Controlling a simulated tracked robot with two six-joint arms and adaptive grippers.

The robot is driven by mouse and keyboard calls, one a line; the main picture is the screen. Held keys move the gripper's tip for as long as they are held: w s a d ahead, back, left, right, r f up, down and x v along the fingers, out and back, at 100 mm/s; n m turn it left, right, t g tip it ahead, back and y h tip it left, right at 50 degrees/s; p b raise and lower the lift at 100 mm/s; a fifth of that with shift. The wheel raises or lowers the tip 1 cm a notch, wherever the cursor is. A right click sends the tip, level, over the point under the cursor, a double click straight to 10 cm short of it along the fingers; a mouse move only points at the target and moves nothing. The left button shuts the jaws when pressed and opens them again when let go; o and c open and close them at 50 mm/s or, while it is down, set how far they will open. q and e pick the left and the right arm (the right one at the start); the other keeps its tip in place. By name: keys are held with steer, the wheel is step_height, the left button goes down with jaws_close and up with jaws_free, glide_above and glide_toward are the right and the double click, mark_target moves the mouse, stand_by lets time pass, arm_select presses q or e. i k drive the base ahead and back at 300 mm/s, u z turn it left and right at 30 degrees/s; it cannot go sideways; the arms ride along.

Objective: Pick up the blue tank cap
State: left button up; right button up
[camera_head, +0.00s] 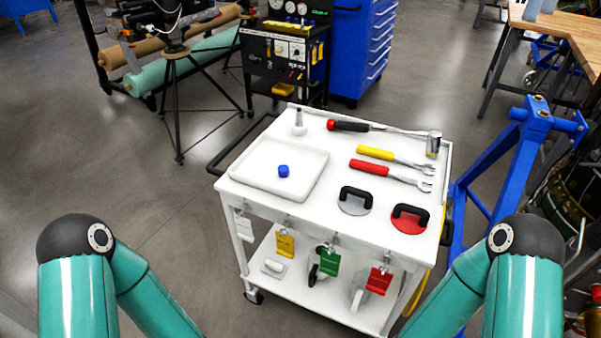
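The blue tank cap (283,171) is a small blue piece lying in the white shallow tray (313,183). The tray sits on the left part of the white cart's top (330,204). My two teal arms show at the lower left and lower right of the head view, both short of the cart. Neither gripper is in the picture, so nothing is seen touching the cap.
A blue stand (505,180) is close on the right.

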mark_target(283, 170)
steer(key=z, duration=1.15)
steer(key=i, duration=0.1)
steer(key=u, duration=2.7)
steer(key=i, duration=0.6)
steer(key=u, duration=0.15)
steer(key=i, duration=0.55)
steer(key=u, duration=1.45)
steer(key=i, duration=0.2)
steer(key=z, duration=4.5)
